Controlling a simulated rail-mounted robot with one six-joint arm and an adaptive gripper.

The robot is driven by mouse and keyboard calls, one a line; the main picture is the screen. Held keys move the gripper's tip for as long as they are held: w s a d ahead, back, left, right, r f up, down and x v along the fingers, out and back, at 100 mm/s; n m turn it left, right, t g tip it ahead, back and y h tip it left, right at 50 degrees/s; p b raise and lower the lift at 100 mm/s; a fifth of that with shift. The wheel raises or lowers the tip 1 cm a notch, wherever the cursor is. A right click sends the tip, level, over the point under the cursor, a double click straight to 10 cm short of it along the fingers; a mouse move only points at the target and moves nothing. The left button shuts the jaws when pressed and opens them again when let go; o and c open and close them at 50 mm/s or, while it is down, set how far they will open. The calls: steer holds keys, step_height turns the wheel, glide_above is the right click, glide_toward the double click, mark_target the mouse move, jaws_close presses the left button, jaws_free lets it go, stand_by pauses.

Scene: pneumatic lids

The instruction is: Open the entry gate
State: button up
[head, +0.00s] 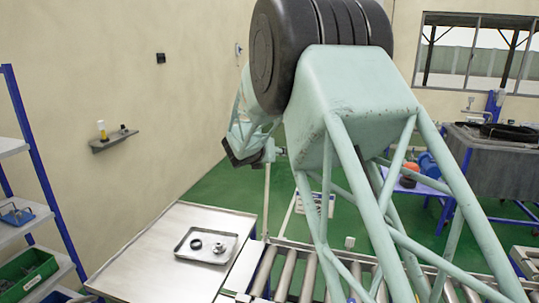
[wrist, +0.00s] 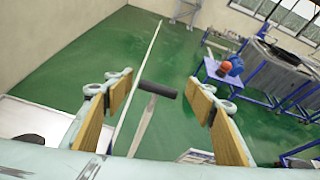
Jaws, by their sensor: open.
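I cannot make out for certain which part is the entry gate. In the wrist view a pale lever (wrist: 144,124) with a dark crosswise grip (wrist: 158,89) shows between the fingers of my gripper (wrist: 161,90). The gripper is open, with a wooden-looking pad on each finger, and nothing is held. The grip appears beyond the fingertips; I cannot tell how far. In the head view my gripper (head: 243,155) is partly hidden behind my arm, above and beyond the metal table. A pale upright post (head: 266,202) stands below it, beside the roller conveyor.
The metal table (head: 150,262) carries a tray (head: 205,244) with a dark ring and a metal part. The roller conveyor (head: 285,278) runs to its right. A shelf rack (head: 35,165) stands left; a grey tank (head: 490,160) stands right. Green floor is open behind.

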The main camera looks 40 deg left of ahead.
steer(key=shift+s, duration=0.1)
steer(key=shift+s+d+r, duration=0.15)
steer(key=shift+s+r, duration=0.2)
steer(key=shift+s, duration=0.25)
steer(key=v, duration=1)
steer(key=shift+s+d, duration=0.15)
steer(key=shift+s, duration=0.1)
stand_by(0.4)
